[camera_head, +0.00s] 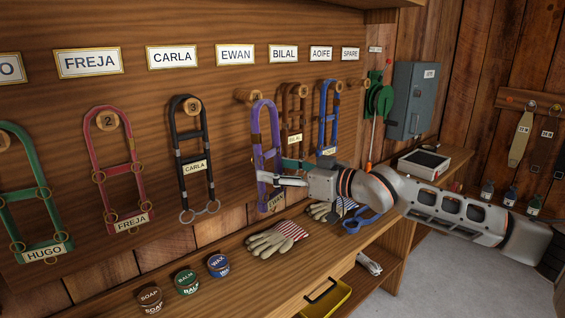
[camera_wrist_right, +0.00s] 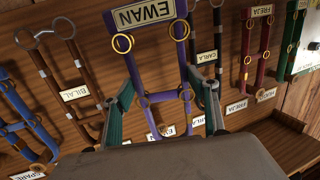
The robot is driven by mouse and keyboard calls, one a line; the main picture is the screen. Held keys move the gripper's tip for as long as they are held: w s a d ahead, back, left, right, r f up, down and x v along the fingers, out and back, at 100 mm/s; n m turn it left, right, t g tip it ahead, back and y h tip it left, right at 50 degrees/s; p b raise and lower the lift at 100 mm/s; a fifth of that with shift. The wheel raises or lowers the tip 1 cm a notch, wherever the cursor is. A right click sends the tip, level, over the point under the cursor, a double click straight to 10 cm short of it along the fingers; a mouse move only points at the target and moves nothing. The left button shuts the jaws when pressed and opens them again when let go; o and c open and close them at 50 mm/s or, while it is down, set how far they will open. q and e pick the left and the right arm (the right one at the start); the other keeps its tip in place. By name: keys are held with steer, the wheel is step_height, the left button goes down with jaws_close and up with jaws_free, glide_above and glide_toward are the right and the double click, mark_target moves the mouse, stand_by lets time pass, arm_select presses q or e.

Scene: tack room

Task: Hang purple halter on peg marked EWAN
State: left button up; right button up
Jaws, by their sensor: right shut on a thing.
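The purple halter (camera_head: 258,150) hangs upright in front of the board, its top loop close to the wooden peg (camera_head: 243,96) below the EWAN sign (camera_head: 235,55). I cannot tell whether the loop is around the peg. My right gripper (camera_head: 280,172) reaches in from the right and is shut on the halter at its middle. In the right wrist view, which is upside down, the halter (camera_wrist_right: 155,62) shows between the teal fingers (camera_wrist_right: 165,98) with its EWAN name plate (camera_wrist_right: 143,14). My left gripper is not in view.
Below, the bench holds gloves (camera_head: 275,238), tins (camera_head: 218,265) and a blue-handled tool (camera_head: 360,220).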

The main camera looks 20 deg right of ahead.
mark_target(275, 152)
steer(key=r, duration=0.1)
steer(key=d+r, duration=0.1)
steer(key=r, duration=0.1)
steer(key=shift+w+d+t+y, duration=0.2)
steer(key=shift+w+t+y, duration=0.1)
steer(key=shift+t, duration=0.1)
steer(key=shift+r, duration=0.35)
steer(key=shift+w+a, duration=0.25)
steer(key=shift+w, duration=0.55)
steer(key=shift+w+a+f+b, duration=0.1)
steer(key=shift+w+a+b, duration=0.15)
steer(key=shift+w, duration=0.35)
steer(key=shift+w+a+f+b, duration=0.15)
steer(key=shift+w+b, duration=0.15)
steer(key=shift+w, duration=0.25)
steer(key=shift+w+a+f+b, duration=0.1)
steer(key=shift+w+a+b, duration=0.15)
steer(key=shift+w, duration=0.35)
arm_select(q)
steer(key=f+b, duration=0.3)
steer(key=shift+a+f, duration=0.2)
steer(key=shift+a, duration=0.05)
arm_select(e)
steer(key=w, duration=0.1)
steer(key=w+a, duration=0.1)
steer(key=w, duration=0.1)
steer(key=w+f, duration=0.1)
steer(key=w, duration=0.1)
steer(key=shift+a, duration=0.4)
